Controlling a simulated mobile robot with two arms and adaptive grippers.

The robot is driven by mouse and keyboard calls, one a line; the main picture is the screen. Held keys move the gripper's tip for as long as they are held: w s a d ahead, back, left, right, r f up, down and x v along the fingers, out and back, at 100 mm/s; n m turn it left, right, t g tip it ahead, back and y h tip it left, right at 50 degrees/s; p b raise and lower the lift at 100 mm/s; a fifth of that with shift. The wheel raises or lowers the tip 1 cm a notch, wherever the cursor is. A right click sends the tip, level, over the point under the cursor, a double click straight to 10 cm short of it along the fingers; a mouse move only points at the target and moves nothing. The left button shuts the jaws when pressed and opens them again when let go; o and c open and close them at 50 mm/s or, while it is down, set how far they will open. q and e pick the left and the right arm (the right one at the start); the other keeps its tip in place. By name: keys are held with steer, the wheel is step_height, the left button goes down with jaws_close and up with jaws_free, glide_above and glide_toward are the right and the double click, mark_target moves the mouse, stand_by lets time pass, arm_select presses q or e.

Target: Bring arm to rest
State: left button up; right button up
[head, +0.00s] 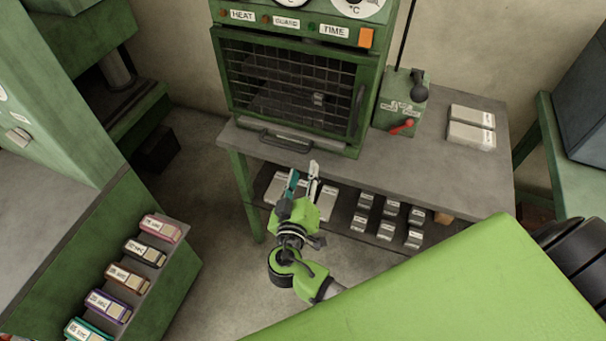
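A large green part of my own body covers the lower right. My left gripper is not in view.
A rack of labelled coloured cartridges (130,276) stands at the left. Floor between is clear.

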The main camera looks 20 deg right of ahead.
steer(key=s+d+f+n+g+y, duration=0.1)
steer(key=s+f+n+g+y, duration=0.35)
steer(key=f, duration=1.05)
steer(key=s+f+m+g, duration=0.1)
steer(key=s+f+g, duration=0.1)
steer(key=s+f, duration=0.95)
steer(key=s+f+m+g+y, duration=0.1)
steer(key=s+f+g+y, duration=0.1)
steer(key=s+f, duration=0.8)
steer(key=s+d+f+m+g+y, duration=0.1)
steer(key=s+f+g, duration=0.3)
steer(key=s+f, duration=0.6)
steer(key=s+y, duration=0.1)
steer(key=s, duration=0.6)
steer(key=shift+s+f, duration=0.15)
steer(key=shift+f, duration=0.1)
